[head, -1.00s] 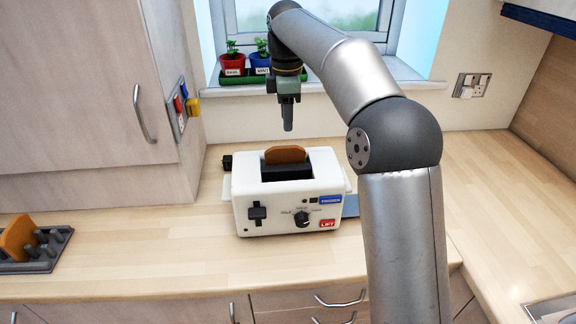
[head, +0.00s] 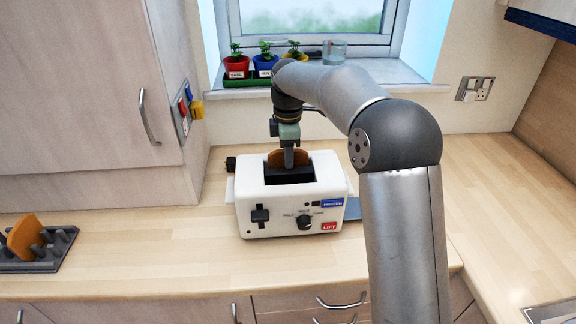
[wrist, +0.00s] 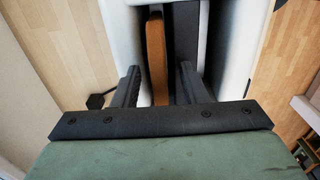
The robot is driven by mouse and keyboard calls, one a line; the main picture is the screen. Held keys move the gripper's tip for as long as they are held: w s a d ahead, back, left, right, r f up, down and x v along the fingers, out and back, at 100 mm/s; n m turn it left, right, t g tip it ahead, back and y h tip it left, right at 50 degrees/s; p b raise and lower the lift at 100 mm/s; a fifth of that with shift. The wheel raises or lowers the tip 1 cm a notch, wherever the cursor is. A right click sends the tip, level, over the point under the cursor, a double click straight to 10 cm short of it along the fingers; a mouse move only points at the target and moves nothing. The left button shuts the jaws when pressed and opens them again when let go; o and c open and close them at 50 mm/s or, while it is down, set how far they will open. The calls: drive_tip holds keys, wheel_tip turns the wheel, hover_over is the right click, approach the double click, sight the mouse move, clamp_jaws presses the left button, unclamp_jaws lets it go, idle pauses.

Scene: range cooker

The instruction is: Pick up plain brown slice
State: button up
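A brown slice (head: 302,157) stands upright in a slot of the white toaster (head: 330,178), its top edge showing above the slot. In the wrist view the slice (wrist: 156,55) is edge-on between my gripper's fingers, nearer the left finger, with gaps visible. My gripper (head: 289,166) points down over the toaster slot, and its fingers overlap the slice in the head view. In the wrist view my gripper (wrist: 160,88) is open. Another tan-brown slice (head: 26,236) stands in a dark rack (head: 50,258) at the left; I cannot tell any marking on either.
The toaster has a front lever (head: 260,215), a knob (head: 305,222) and a red lift button (head: 330,226). Potted plants (head: 265,62) and a glass (head: 334,52) stand on the windowsill. A cabinet (head: 85,90) is at left. The worktop right of the toaster looks clear.

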clamp_jaws()
